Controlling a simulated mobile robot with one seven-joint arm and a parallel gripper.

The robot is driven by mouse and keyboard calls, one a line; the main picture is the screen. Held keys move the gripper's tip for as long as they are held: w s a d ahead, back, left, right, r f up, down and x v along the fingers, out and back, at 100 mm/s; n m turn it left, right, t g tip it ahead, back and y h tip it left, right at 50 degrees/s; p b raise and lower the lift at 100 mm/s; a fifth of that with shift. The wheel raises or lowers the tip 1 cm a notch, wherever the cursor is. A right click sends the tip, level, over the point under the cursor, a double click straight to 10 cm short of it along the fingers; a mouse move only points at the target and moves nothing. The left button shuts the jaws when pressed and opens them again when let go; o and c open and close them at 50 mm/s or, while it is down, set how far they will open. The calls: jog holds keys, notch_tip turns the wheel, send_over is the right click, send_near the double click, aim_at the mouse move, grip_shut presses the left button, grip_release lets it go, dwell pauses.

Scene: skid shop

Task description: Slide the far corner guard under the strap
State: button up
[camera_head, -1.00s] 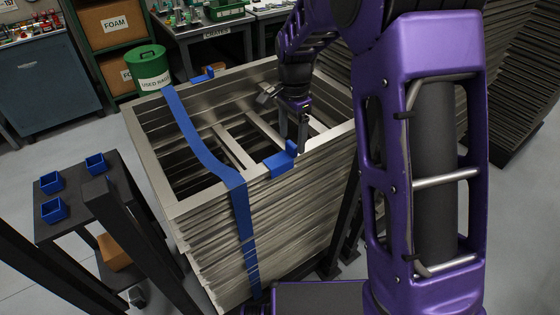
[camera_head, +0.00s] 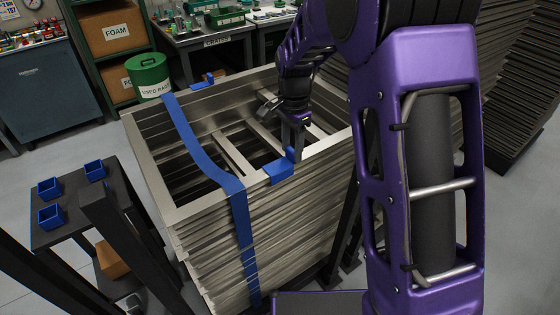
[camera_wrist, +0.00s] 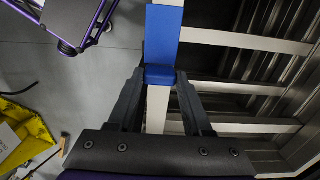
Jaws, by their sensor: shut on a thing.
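A blue strap (camera_head: 207,145) runs across the top of a stack of grey metal frames (camera_head: 275,225) and down its near side. One blue corner guard (camera_head: 281,171) sits on the near top rim, right of the strap and apart from it. My gripper (camera_head: 296,146) is shut on this guard's upright tab. The wrist view shows the tab (camera_wrist: 160,75) between my fingertips and the guard's blue plate (camera_wrist: 163,35) beyond, along the rim. Another blue corner guard (camera_head: 205,82) sits on the far rim, right of the strap, with a gap between them.
A dark cart (camera_head: 75,215) with small blue bins stands left of the stack. A green used-rags can (camera_head: 148,76) and workbenches stand behind. More stacked frames (camera_head: 525,85) are at the right. The frames' top is open between crossbars.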

aim_at(278, 165)
jog(key=shift+a, duration=0.1)
jog(key=shift+s+a, duration=0.6)
jog(key=shift+a, duration=0.2)
jog(key=shift+s+a, duration=0.55)
jog(key=shift+a, duration=0.35)
jog(key=shift+s+a+p, duration=0.15)
jog(key=shift+s+a, duration=0.4)
jog(key=shift+a, duration=0.25)
jog(key=shift+s+a+p, duration=0.15)
jog(key=shift+s+a, duration=0.4)
jog(key=shift+a, duration=0.2)
jog(key=shift+s+a, duration=0.1)
jog(key=shift+s+a, duration=0.55)
jog(key=shift+a, duration=0.25)
jog(key=shift+s+a, duration=0.5)
jog(key=shift+a, duration=0.25)
jog(key=shift+s+a+p, duration=0.1)
jog(key=shift+a+p, duration=0.1)
jog(key=shift+p, duration=0.1)
jog(key=o, duration=1.1)
